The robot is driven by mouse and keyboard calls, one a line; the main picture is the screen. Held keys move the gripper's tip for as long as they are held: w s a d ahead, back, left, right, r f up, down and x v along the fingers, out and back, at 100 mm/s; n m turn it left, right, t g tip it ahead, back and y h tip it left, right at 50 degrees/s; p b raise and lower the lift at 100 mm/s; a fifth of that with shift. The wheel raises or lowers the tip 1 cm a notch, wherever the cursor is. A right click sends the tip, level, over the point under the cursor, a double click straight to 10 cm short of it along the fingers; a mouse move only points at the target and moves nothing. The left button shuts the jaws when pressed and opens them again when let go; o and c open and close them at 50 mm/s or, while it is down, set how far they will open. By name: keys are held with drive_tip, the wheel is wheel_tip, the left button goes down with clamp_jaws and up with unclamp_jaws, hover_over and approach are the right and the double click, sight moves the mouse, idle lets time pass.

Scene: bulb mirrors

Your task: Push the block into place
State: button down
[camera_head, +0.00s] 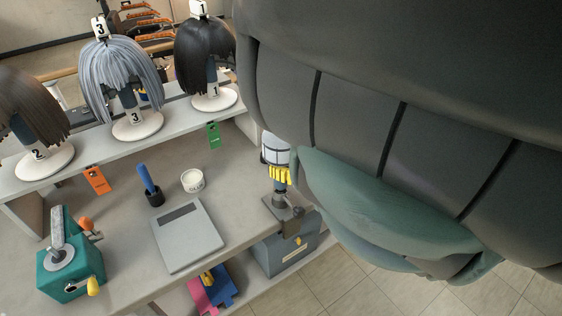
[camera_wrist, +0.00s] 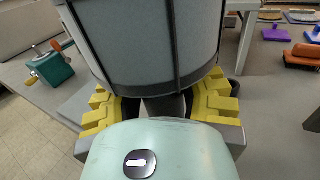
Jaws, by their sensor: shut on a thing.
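The block (camera_head: 275,149) is a pale grey, head-like form with dark bands, upright over the desk's right edge. It fills the top of the wrist view (camera_wrist: 150,42). My gripper (camera_head: 280,175) has yellow finger pads and is shut on the block's dark neck, just under the grey body. In the wrist view my gripper (camera_wrist: 160,104) has a pad on each side of the neck. Below, a dark clamp (camera_head: 284,213) with a short post sits at the desk edge, under the block. I cannot tell how far the neck is on the post.
Numbered wigs stand on a raised shelf: brown (camera_head: 30,105), grey (camera_head: 120,75), black (camera_head: 205,50). The desk holds a teal cranked device (camera_head: 70,275), a flat grey scale (camera_head: 187,238), a white tub (camera_head: 192,180) and a blue-handled tool (camera_head: 148,180). My arm hides the right side.

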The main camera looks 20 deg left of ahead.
drive_tip(key=shift+f+b, duration=0.85)
drive_tip(key=shift+f, duration=0.05)
unclamp_jaws()
idle(0.4)
idle(0.5)
drive_tip(key=s+d, duration=0.1)
drive_tip(key=d, duration=0.5)
idle(0.8)
drive_tip(key=shift+s, duration=0.1)
idle(0.5)
